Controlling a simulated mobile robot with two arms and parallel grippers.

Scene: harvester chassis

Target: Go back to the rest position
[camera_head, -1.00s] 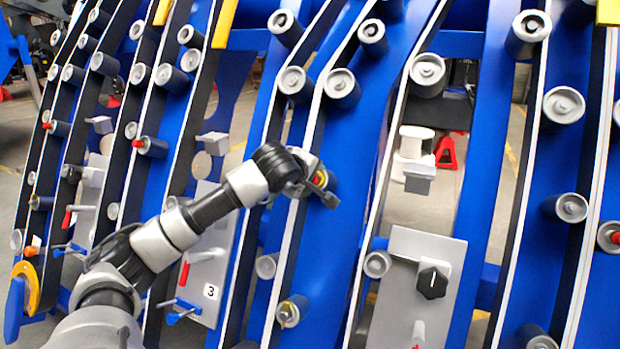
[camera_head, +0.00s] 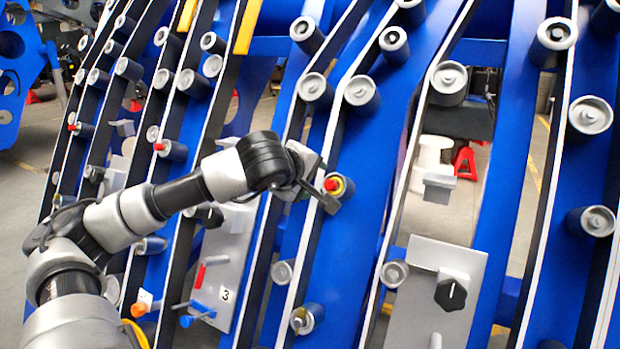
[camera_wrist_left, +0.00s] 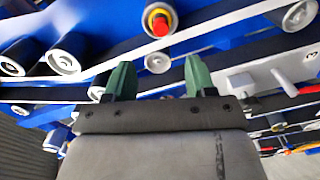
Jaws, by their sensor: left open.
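My left gripper (camera_head: 322,192) is in front of the blue chassis (camera_head: 375,150), beside a roller with a red centre and yellow ring (camera_head: 336,184). In the left wrist view its two green fingers (camera_wrist_left: 158,80) stand apart with nothing between them. The same red-centred roller (camera_wrist_left: 160,20) shows beyond the fingertips, apart from them. My left arm comes in from the lower left, bent at the elbow. My right gripper is not in view.
Many grey rollers stick out from the curved blue rails around my left arm. A grey panel with a black knob (camera_head: 450,293) is at the lower right. A panel marked 3 (camera_head: 226,295) with a red handle is below my arm. Open floor (camera_head: 30,190) shows at the left.

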